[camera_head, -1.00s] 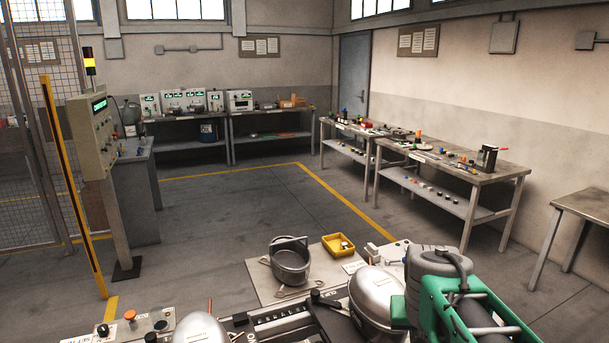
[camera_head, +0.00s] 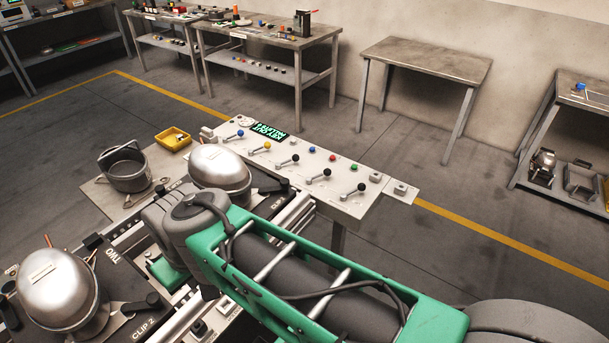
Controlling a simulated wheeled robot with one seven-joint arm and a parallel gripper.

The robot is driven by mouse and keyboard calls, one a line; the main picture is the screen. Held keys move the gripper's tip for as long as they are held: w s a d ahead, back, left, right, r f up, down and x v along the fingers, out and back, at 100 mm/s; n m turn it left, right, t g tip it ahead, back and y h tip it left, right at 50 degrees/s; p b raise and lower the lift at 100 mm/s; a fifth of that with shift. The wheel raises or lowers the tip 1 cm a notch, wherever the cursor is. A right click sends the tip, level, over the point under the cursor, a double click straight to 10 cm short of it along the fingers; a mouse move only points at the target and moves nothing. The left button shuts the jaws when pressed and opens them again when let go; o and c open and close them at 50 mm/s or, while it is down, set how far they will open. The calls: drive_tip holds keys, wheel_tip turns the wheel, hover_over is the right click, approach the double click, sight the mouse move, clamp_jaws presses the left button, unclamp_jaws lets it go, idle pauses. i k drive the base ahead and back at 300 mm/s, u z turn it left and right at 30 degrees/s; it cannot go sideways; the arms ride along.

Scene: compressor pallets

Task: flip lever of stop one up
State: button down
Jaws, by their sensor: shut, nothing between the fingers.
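A light control panel (camera_head: 300,172) stands beyond my arm, with a row of levers on its face. They include a blue-knobbed lever (camera_head: 238,134), a yellow-knobbed lever (camera_head: 264,147) and several black-knobbed levers, one of them at the right end (camera_head: 357,190). I cannot read which one belongs to stop one. My green and grey arm crosses the lower middle of the view and covers part of the pallet line. My gripper's fingers do not show.
Silver compressors stand on the line, one near the panel (camera_head: 220,167), one at lower left (camera_head: 58,288). A grey pot (camera_head: 126,172) and yellow bin (camera_head: 172,139) are left of the panel. An empty table (camera_head: 425,60) stands behind; floor between is clear.

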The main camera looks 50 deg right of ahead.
sight(360, 187)
drive_tip(key=u, duration=2.25)
drive_tip(key=k, duration=0.95)
drive_tip(key=z, duration=1.85)
drive_tip(key=i, duration=0.5)
drive_tip(key=u, duration=0.05)
